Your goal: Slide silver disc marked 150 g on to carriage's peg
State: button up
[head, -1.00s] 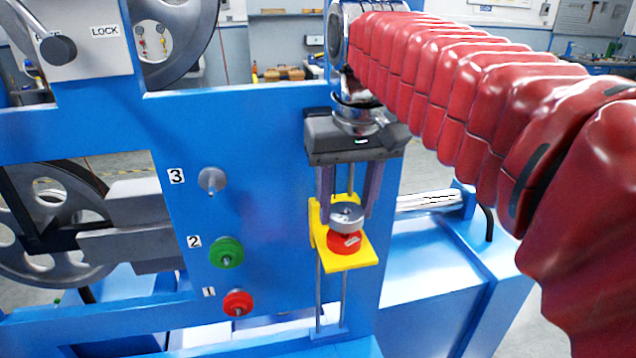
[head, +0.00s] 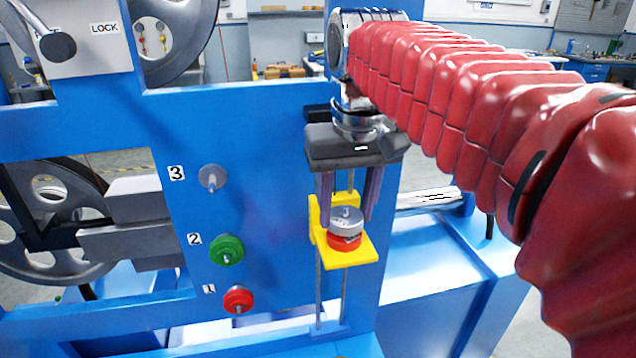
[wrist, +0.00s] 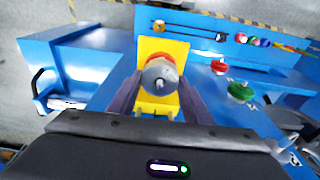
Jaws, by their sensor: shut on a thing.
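The silver disc (head: 346,223) lies flat over a red disc (head: 345,242) on the yellow carriage (head: 363,254). The peg's tip shows at the silver disc's centre; the disc appears to be around it, close above or touching the red disc. I cannot read its mark. My gripper (head: 347,220) points down with a finger on each side of the silver disc, shut on it. In the wrist view the silver disc (wrist: 160,77) is between the fingers, with the red disc partly hidden behind it and the yellow carriage (wrist: 175,46) around them.
On the blue panel (head: 270,140) left of the carriage, a green disc (head: 227,251) hangs at 2 and a red disc (head: 238,299) at 1. Place 3 has a grey peg (head: 213,178). Thin vertical rods (head: 318,295) run below the carriage.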

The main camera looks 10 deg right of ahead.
jog(key=shift+f, duration=0.85)
dwell(0.3)
jog(key=o, duration=1.2)
jog(key=shift+o, duration=0.2)
jog(key=shift+r, duration=0.1)
notch_tip(320, 180, up, 13)
jog(key=s, duration=0.2)
jog(key=shift+r, duration=0.2)
jog(key=shift+s, duration=0.1)
